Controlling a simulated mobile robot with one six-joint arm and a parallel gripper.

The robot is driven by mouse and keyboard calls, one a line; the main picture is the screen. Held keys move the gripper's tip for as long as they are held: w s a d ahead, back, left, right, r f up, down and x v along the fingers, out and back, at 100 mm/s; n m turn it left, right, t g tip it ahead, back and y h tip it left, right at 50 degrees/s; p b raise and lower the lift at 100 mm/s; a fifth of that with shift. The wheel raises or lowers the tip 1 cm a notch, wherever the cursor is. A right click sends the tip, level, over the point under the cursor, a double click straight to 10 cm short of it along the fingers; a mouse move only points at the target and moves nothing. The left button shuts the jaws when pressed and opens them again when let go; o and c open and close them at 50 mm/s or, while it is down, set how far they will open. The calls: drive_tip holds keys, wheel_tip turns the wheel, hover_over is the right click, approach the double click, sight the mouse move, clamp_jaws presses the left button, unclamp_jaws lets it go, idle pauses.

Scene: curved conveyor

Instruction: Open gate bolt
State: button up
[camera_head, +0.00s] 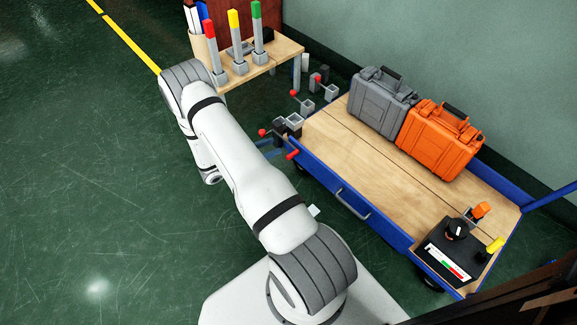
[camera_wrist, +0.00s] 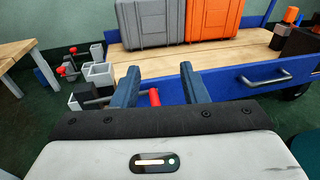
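A bolt with a red handle (camera_wrist: 154,97) shows in the wrist view, its grey rod running left behind one finger. I take it for the gate bolt. A red knob (camera_head: 292,154) also shows at the near left end of the cart in the head view; I cannot tell if it is the same handle. My gripper (camera_wrist: 160,74) is open, with its two dark blue fingers apart. The red handle appears between them in the picture, but I cannot tell whether it lies between the fingers or below them.
A blue cart with a wooden deck (camera_head: 345,150) carries a grey case (camera_head: 381,95), an orange case (camera_head: 438,140) and a black control box (camera_head: 452,255). Several red-knobbed grey fittings (camera_head: 305,106) stand beyond its left end. A wooden table (camera_head: 278,47) holds red, yellow and green posts.

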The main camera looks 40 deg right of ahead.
sight(288, 156)
wheel_tip(288, 156, down, 12)
drive_tip(key=n+t+h+b, duration=0.1)
drive_tip(key=n+t+b, duration=0.2)
drive_tip(key=n, duration=0.1)
drive_tip(key=d+b, duration=0.1)
drive_tip(key=d, duration=0.7)
drive_tip(key=shift+w+f+b, duration=0.15)
drive_tip(key=shift+f+b, duration=0.05)
drive_tip(key=shift+b, duration=0.2)
drive_tip(key=shift+c, duration=0.6)
clamp_jaws()
